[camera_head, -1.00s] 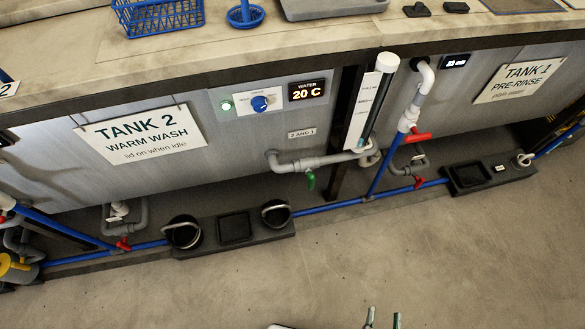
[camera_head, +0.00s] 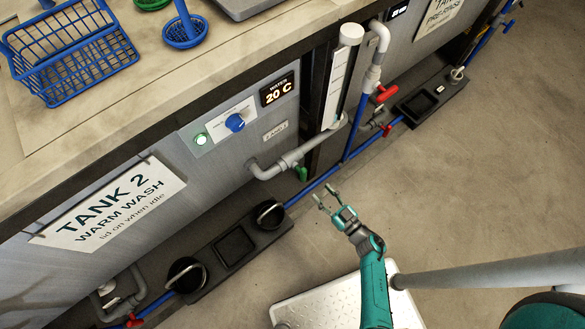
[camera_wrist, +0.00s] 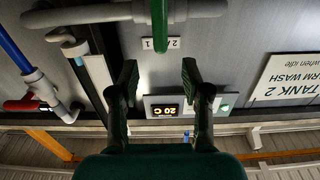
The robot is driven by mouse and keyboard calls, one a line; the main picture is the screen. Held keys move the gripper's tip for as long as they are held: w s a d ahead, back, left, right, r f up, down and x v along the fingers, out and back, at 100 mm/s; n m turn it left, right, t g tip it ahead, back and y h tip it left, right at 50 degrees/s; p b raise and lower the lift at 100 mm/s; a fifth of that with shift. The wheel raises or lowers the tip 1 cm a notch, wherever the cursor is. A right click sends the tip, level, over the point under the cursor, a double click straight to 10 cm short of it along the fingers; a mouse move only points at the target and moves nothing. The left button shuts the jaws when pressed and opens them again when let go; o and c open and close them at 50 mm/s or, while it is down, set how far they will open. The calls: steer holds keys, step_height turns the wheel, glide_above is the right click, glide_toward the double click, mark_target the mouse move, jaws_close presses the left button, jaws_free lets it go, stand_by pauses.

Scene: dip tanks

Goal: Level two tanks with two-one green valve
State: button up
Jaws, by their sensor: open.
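The green valve handle (camera_head: 302,173) hangs below the grey pipe (camera_head: 290,160), under the small label (camera_head: 275,131) that seems to read 2 and 1. In the wrist view the green handle (camera_wrist: 159,35) stands upright in the picture at the top centre, across the grey pipe. My gripper (camera_head: 326,194) is open and empty, out from the handle and a little lower in the head view. In the wrist view its fingers (camera_wrist: 159,74) are spread wide, with the handle ahead, between their lines and apart from both. The Tank 2 sign (camera_head: 108,210) is at left, the Tank 1 sign (camera_head: 438,15) top right.
Red valve handles (camera_head: 386,93) sit on the pipes at right. A blue pipe (camera_head: 357,128) and a level tube (camera_head: 340,85) stand near the green valve. A black plinth (camera_head: 236,249) runs along the floor. Open floor (camera_head: 480,180) lies at right.

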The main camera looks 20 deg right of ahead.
mark_target(306, 175)
steer(key=shift+x, duration=5.4)
jaws_close()
